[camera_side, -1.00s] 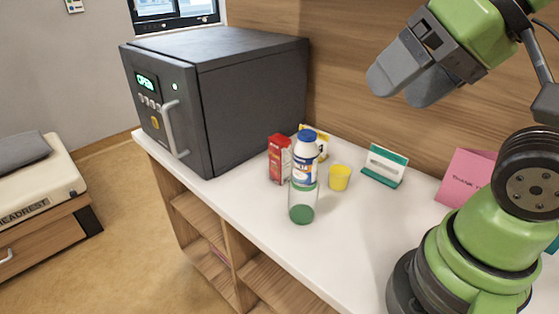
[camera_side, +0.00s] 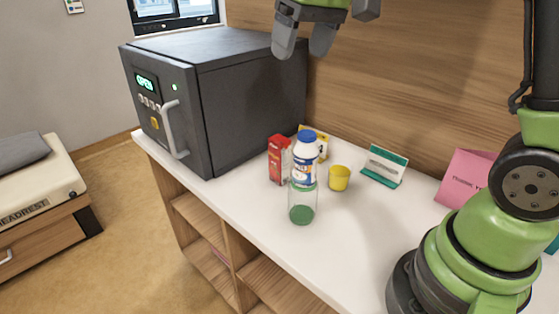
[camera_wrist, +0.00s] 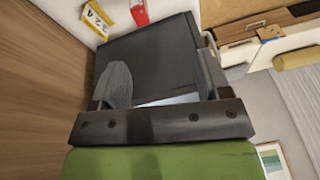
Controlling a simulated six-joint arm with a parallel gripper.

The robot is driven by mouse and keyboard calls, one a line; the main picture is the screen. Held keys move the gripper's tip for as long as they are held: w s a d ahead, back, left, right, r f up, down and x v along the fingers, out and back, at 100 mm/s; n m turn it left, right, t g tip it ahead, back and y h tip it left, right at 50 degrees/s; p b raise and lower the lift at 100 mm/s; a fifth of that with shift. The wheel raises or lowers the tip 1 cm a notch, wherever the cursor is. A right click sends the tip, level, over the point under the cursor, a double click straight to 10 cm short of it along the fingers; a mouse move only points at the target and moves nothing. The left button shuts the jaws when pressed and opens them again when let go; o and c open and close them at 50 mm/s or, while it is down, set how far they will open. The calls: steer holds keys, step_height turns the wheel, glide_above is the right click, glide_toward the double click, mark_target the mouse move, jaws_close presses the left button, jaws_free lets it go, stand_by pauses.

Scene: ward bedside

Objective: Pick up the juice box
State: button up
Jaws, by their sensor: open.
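The juice box, a red carton (camera_side: 279,160), stands upright on the white counter (camera_side: 245,203), beside a white bottle with a blue cap (camera_side: 305,165). In the wrist view part of a red box (camera_wrist: 139,12) shows at the top edge, cut off by the frame. My gripper (camera_side: 303,42) is high above the counter, above and a little right of the carton, with its fingers pointing down. It is open and empty, and its two spread fingers also show in the wrist view (camera_wrist: 163,82).
A dark safe-like cabinet (camera_side: 255,85) stands left of the carton. The front middle is clear.

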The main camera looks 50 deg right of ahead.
steer(key=w+d+f+g, duration=0.1)
steer(key=w+d+f, duration=0.1)
steer(key=w+f, duration=0.25)
steer(key=n+g, duration=0.1)
steer(key=g, duration=0.1)
glide_above(279, 139)
step_height(279, 139, down, 7)
steer(key=shift+h, duration=0.3)
step_height(279, 139, down, 12)
jaws_close()
steer(key=shift+r, duration=0.1)
